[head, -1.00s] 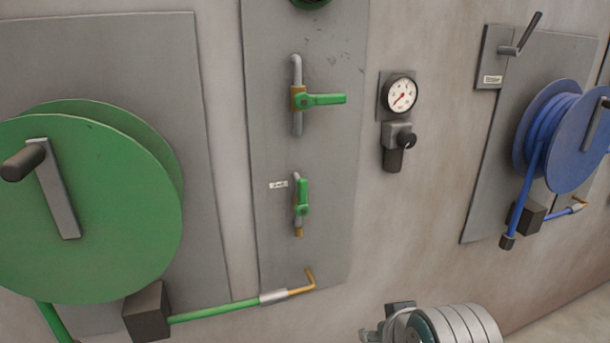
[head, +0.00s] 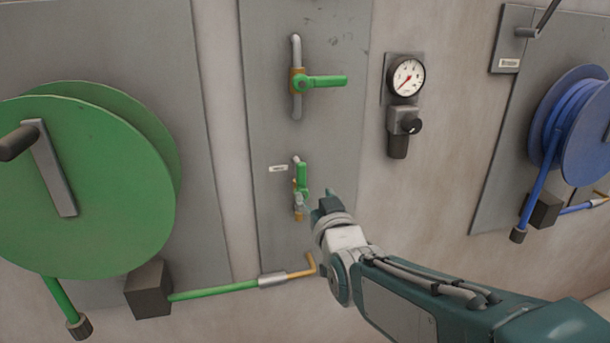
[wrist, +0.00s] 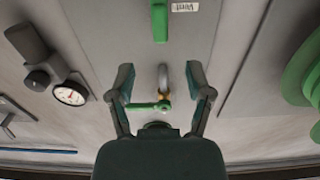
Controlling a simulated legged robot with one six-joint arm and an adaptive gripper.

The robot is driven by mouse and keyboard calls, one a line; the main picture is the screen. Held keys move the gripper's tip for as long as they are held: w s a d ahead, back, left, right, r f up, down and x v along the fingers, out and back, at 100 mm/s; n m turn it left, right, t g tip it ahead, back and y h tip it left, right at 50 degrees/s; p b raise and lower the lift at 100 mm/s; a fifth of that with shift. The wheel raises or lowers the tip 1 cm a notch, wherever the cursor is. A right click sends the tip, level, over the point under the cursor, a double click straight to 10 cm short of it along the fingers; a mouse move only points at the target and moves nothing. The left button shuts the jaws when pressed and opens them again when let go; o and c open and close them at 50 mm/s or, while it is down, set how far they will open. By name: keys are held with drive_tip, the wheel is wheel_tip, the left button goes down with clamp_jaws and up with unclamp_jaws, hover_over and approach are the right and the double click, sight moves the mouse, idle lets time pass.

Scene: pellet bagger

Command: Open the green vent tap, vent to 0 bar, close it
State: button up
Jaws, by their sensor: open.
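The green vent tap (head: 302,180) is on the grey wall panel beside a small white label. Its lever stands upright, in line with its pipe. In the wrist view, which is upside down, its green lever (wrist: 160,20) is at the top by the "Vent" label. My gripper (head: 318,203) is just below and right of the tap in the head view, its fingers partly hidden by my wrist. In the wrist view my gripper (wrist: 160,78) is open, with nothing between its fingertips. The pressure gauge (head: 408,77) has a red needle pointing lower left; its numbers are unreadable.
A second green tap (head: 319,82) with a level lever is above the vent tap. A black-knobbed fitting (head: 405,124) is under the gauge. A green reel (head: 85,190) stands out at left, a blue reel (head: 580,125) at right. A green hose (head: 215,291) runs low.

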sight(302, 174)
drive_tip(key=x, duration=0.9)
drive_tip(key=shift+f, duration=0.1)
clamp_jaws()
